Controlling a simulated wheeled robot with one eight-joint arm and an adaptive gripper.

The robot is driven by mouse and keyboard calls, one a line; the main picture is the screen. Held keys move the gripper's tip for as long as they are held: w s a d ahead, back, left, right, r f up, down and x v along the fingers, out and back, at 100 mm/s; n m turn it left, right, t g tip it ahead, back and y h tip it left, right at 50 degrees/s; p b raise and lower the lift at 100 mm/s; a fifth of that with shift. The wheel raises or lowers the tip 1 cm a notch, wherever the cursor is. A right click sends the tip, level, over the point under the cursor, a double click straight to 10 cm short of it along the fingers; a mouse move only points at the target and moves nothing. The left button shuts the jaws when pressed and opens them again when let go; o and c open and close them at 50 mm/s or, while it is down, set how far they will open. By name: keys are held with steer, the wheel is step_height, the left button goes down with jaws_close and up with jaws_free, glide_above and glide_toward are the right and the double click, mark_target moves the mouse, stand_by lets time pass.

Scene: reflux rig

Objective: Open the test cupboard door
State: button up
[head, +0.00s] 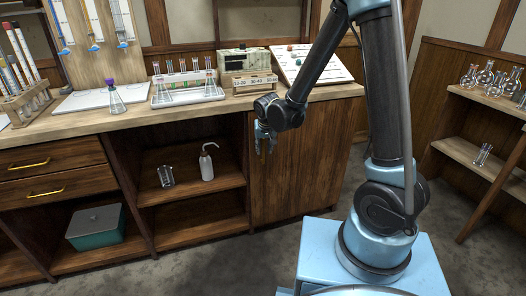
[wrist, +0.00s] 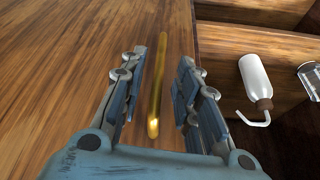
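The cupboard door (head: 305,165) is a brown wooden panel under the right part of the bench, and it looks shut. It also fills the left of the wrist view (wrist: 60,60). Its upright brass handle (wrist: 158,85) is near the door's edge beside the open shelves. My gripper (head: 265,140) is at the handle, largely covering it in the head view. In the wrist view my gripper (wrist: 174,52) is open, with one finger on each side of the handle. Gaps show between the bar and both fingers.
Open shelves left of the door hold a white wash bottle (head: 207,162) and a glass beaker (head: 166,176). Glassware and racks stand on the bench top (head: 130,118) above. A shelf unit (head: 470,155) is at the right. Floor is visible before the door.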

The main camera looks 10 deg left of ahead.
steer(key=shift+x, duration=1.2)
jaws_close()
